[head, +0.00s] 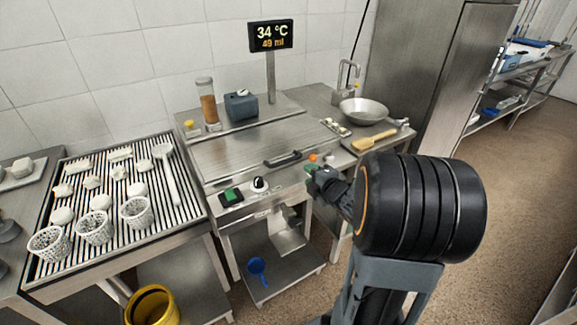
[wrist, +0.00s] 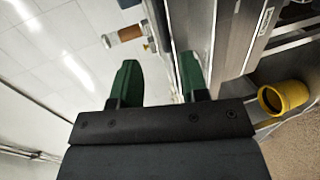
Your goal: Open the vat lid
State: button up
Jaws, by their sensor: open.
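The vat (head: 255,188) is a stainless steel unit in the middle of the head view. Its flat lid (head: 240,148) lies shut over the top, with a black bar handle (head: 283,159) near the front edge. My gripper (head: 311,172) is at the vat's front right, just right of the handle in the picture and apart from it. In the wrist view my gripper (wrist: 158,78) shows two green fingers spread apart with nothing between them. I cannot make out the handle in the wrist view.
A display (head: 270,36) stands behind the vat. A jar (head: 207,103) and a grey box (head: 240,105) stand at its back. A draining rack (head: 182,212) with perforated baskets is at left. A metal bowl (head: 363,111) and wooden brush (head: 374,140) lie at right. A yellow bucket (head: 153,305) is low at left.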

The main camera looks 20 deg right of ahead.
aim_at(290, 161)
jog(key=shift+n+y, duration=0.3)
jog(key=x, duration=1.3)
jog(key=shift+w+f+p, duration=0.15)
jog(key=shift+w+p, duration=0.2)
jog(key=shift+p, duration=0.05)
jog(key=shift+c, duration=0.4)
grip_shut()
